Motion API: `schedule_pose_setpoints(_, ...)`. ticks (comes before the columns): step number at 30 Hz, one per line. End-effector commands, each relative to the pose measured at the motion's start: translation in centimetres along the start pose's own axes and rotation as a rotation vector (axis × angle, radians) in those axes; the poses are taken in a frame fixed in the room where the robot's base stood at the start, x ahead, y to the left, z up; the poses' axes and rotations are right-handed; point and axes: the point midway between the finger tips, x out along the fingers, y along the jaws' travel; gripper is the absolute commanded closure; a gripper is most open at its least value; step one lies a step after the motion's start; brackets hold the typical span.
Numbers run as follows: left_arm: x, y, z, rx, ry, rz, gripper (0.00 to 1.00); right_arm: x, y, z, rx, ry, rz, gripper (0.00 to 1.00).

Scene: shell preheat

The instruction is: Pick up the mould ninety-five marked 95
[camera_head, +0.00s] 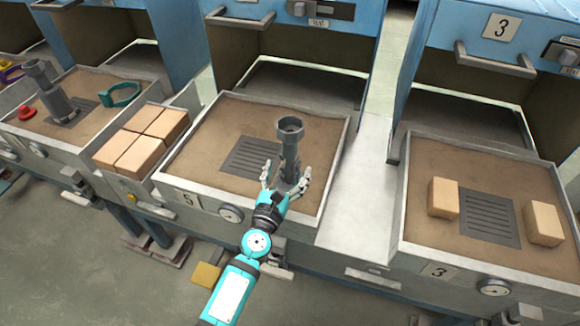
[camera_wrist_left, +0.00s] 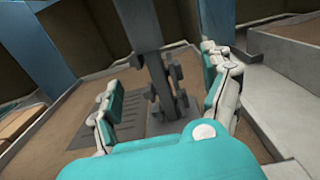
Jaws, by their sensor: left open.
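A tall dark grey mould (camera_head: 290,135) with a cup-like top stands upright on the sandy bed of the middle station. It also shows in the left wrist view (camera_wrist_left: 146,30), with lumpy fittings on its lower shaft. No 95 marking is legible on it. My left gripper (camera_head: 286,174) is at its lower part, open, with one finger to each side; in the left wrist view the gripper (camera_wrist_left: 160,75) has visible gaps between its fingers and the mould. The mould's base is partly hidden by the gripper. My right gripper is not in view.
A similar grey mould (camera_head: 50,92) stands on the left station, beside a teal clamp-like item (camera_head: 121,95). Tan blocks (camera_head: 141,139) lie left of the middle bed. The right station's bed (camera_head: 425,165) holds two tan blocks (camera_head: 443,198). Raised metal rims edge the beds.

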Motion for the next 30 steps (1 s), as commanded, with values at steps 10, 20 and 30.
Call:
schedule_pose_setpoints(10, 3.6, 0.3, 0.2, 0.001, 0.0, 0.0, 0.18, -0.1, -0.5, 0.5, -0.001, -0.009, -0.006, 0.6)
schedule_pose_setpoints(20, 3.5, 0.3, 0.3, 0.001, 0.0, 0.0, 0.39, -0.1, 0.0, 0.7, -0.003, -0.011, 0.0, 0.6)
schedule_pose_setpoints(30, 3.5, 0.3, 0.2, 0.001, 0.0, 0.0, 0.84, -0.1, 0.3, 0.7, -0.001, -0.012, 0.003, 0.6)
